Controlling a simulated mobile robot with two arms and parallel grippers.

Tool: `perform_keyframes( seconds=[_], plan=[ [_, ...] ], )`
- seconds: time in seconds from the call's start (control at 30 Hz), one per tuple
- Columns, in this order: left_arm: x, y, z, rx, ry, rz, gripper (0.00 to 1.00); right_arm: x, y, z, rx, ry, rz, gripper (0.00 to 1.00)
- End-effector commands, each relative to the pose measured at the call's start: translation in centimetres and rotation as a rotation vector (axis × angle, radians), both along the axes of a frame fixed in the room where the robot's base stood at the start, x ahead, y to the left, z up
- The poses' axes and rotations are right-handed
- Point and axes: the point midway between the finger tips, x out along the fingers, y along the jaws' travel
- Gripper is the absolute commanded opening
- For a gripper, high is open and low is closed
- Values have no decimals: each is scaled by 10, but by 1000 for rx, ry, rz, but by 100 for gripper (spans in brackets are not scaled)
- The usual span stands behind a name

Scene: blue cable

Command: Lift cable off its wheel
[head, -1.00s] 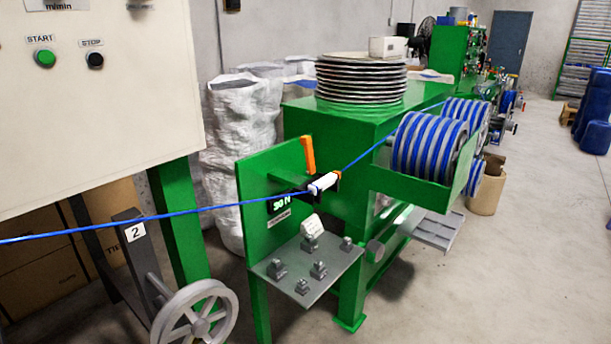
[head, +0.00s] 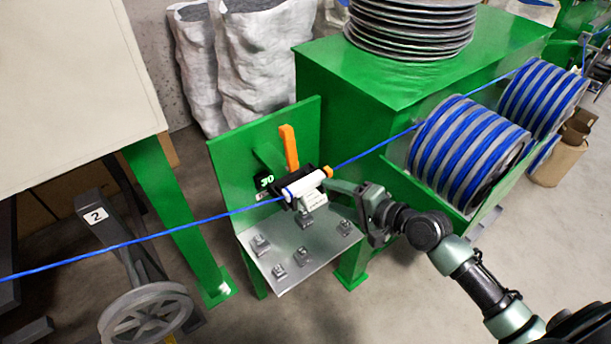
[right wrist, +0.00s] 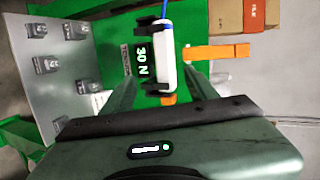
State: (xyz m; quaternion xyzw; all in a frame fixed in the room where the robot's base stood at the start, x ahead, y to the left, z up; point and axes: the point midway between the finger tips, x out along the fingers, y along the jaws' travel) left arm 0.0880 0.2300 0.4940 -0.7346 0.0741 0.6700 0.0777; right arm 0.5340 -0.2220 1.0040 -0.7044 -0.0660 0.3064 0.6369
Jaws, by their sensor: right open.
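The blue cable (head: 120,243) runs taut from the left edge to the tension gauge's white roller (head: 307,183), then up to the striped drums. In the right wrist view, the cable (right wrist: 164,9) meets the far end of the white roller (right wrist: 165,60). My right gripper (head: 333,186) is beside the roller's right end in the head view, open, with nothing seen held. In the right wrist view its open fingers (right wrist: 160,82) are either side of the roller's near, orange-tipped end; contact cannot be told. My left gripper is not in view.
An orange lever (head: 289,148) stands behind the roller on the green panel (head: 228,165). A grey shelf (head: 285,245) with several small clamps is below. A spoked grey wheel (head: 150,312) is at lower left. Blue-and-grey drums (head: 460,150) stand at right.

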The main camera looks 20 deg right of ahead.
Motion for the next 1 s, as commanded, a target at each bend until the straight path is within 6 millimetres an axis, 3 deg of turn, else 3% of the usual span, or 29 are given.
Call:
perform_keyframes(
  seconds=[0.53, 0.87, 1.0],
  plan=[
    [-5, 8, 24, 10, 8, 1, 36, 55, 38, -11, 10, -2, 1, 58],
    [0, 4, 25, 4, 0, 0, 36, 61, 42, -17, 7, -2, 2, 58],
    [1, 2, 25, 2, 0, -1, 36, 61, 42, -17, 7, -2, 2, 25]
  ],
)
